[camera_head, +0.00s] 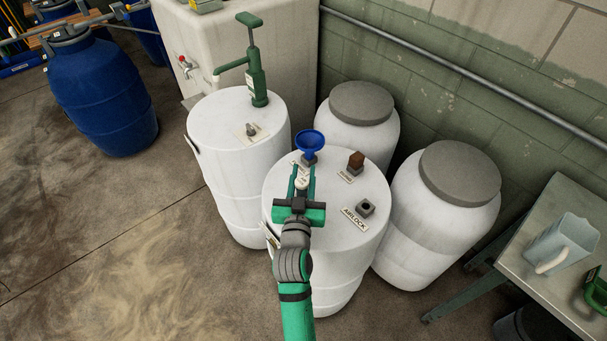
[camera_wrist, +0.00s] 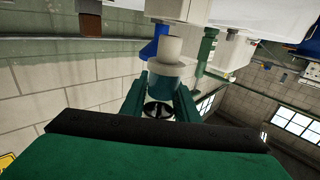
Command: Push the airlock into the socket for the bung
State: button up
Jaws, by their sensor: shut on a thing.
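My gripper (camera_head: 302,172) is over the near white drum (camera_head: 325,237), shut on a small pale airlock (camera_head: 301,184). In the wrist view the airlock (camera_wrist: 168,48) has a whitish end and a bluish-green body between the green fingers (camera_wrist: 161,92). A brown block (camera_head: 356,159), apparently the bung, sits in a dark socket (camera_head: 352,171) at the back of the lid, with a label (camera_head: 345,176) too small to read surely. An empty grey socket (camera_head: 366,208) stands at the right of the lid, beside a label reading AIRLOCK (camera_head: 354,218).
A blue funnel (camera_head: 311,141) stands on the lid just behind my gripper. A green hand pump (camera_head: 257,80) rises from the drum (camera_head: 238,115) at the left. Two grey-lidded drums (camera_head: 361,102) (camera_head: 460,173) stand behind and right. The right part of the near lid is open.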

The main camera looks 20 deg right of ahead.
jog(key=shift+w+a, duration=0.15)
jog(key=shift+f, duration=0.85)
dwell(0.7)
jog(key=shift+r, duration=0.5)
jog(key=shift+f, duration=0.65)
dwell(1.4)
jog(key=o, duration=1.1)
jog(key=v, duration=1.1)
jog(key=shift+r, duration=0.15)
